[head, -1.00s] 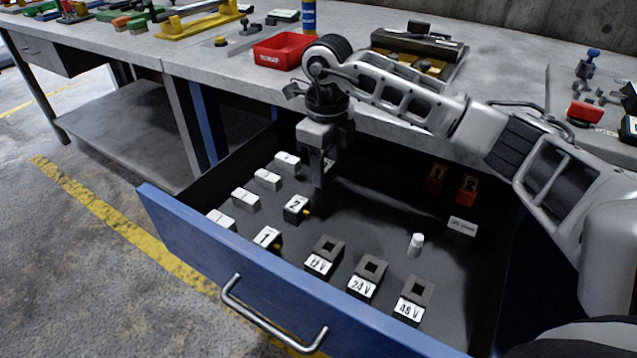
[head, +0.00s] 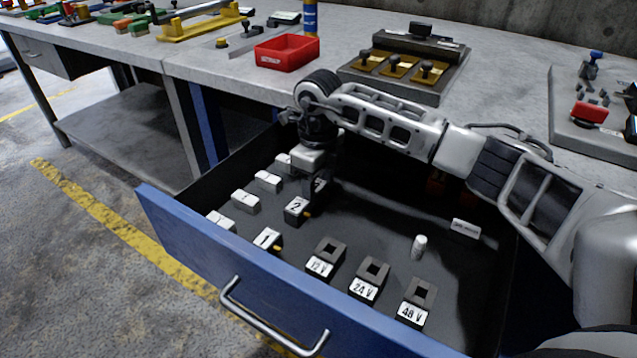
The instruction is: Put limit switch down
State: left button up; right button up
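In the head view, a small dark block with a white label "2" (head: 296,208) and a yellow tip stands in the open drawer. A similar block labelled "1" (head: 267,240) stands nearer the drawer front. These look like the limit switches. My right gripper (head: 314,196) points down inside the drawer, just behind and right of block "2". Its fingers are dark and small, and partly merge with the block and the drawer floor. I cannot tell whether they touch the block or hold anything. My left gripper is not in view.
The blue-fronted drawer (head: 240,265) also holds blocks labelled 12 V (head: 321,266), 24 V (head: 364,288) and 48 V (head: 410,312), a white cylinder (head: 419,247) and several white-topped blocks (head: 245,201). A red bin (head: 287,52) stands on the workbench above.

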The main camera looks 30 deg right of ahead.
aim_at(318, 186)
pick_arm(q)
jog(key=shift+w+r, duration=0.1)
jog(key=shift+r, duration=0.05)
pick_arm(e)
jog(key=shift+r, duration=0.1)
jog(key=shift+r, duration=0.25)
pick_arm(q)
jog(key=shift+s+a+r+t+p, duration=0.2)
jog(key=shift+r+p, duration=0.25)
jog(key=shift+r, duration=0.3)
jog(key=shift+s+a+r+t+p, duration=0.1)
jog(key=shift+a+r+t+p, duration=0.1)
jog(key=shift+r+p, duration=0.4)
pick_arm(e)
notch_tip(318, 186, up, 12)
jog(key=shift+f, duration=0.15)
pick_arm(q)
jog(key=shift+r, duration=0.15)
